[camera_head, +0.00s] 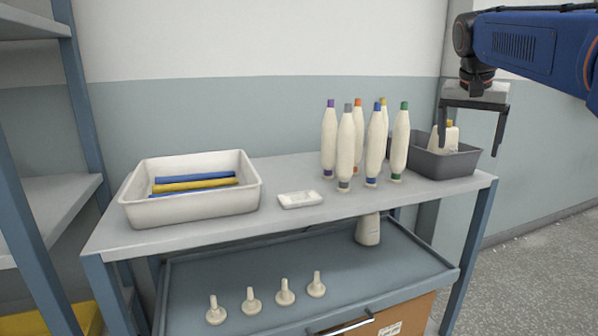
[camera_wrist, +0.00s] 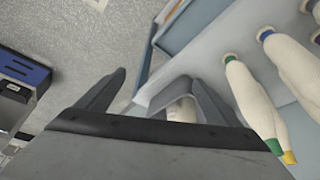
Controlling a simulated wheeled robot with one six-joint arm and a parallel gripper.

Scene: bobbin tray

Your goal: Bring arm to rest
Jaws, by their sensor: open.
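My gripper (camera_head: 474,122) is open and empty. In the head view it hangs from my blue arm at the upper right, its fingers pointing down over the dark grey bin (camera_head: 465,160). A cream bobbin with a yellow tip (camera_head: 449,136) stands in the bin, partly hidden by the bin wall and close to the gripper. In the wrist view my gripper's two fingers (camera_wrist: 150,92) are spread apart. The grey bin (camera_wrist: 158,101) shows beyond them with something cream inside.
Several bobbins with coloured tips (camera_head: 344,145) stand on the table (camera_head: 285,222), left of the bin. A white tray (camera_head: 190,208) with blue and yellow rods and a small white box (camera_head: 300,199) are further left. Small cream pegs (camera_head: 285,293) stand on the lower shelf. Floor is clear at right.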

